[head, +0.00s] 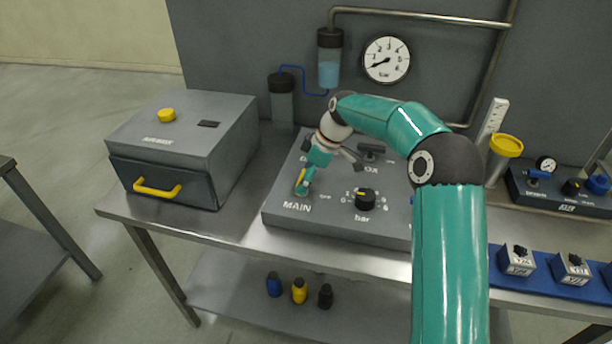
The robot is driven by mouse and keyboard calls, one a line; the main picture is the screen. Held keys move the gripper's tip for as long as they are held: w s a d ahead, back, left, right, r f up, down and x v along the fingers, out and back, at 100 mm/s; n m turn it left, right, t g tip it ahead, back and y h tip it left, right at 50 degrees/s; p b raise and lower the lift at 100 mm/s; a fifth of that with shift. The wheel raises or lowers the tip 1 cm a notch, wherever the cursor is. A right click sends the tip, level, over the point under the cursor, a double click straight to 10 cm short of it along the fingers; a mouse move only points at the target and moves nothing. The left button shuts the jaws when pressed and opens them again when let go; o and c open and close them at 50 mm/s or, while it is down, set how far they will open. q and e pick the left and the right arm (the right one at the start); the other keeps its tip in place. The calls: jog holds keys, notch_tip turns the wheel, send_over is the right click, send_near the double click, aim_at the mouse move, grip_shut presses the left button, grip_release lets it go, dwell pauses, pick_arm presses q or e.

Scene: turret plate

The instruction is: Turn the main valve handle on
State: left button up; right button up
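The main valve handle (301,178) is a small yellow lever above the word MAIN on the grey control panel (283,213). My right arm reaches over the panel from the lower right. My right gripper (304,184) points down at the handle, with a teal fingertip right beside or against it. The gripper covers part of the handle and of the panel's markings. I cannot tell whether the fingers are closed on the handle. My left gripper is not in view.
A black bar knob (366,199) sits right of the handle. A grey box (190,145) with a yellow button and drawer handle stands left. A pressure gauge (386,60) and a blue-liquid cylinder (329,70) are on the back wall.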

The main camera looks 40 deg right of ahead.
jog(key=shift+r, duration=0.1)
dwell(0.3)
jog(key=o, duration=0.9)
jog(key=v, duration=1.1)
jog(key=shift+s+d+r, duration=0.1)
jog(key=shift+d+r, duration=0.05)
jog(key=shift+r, duration=0.2)
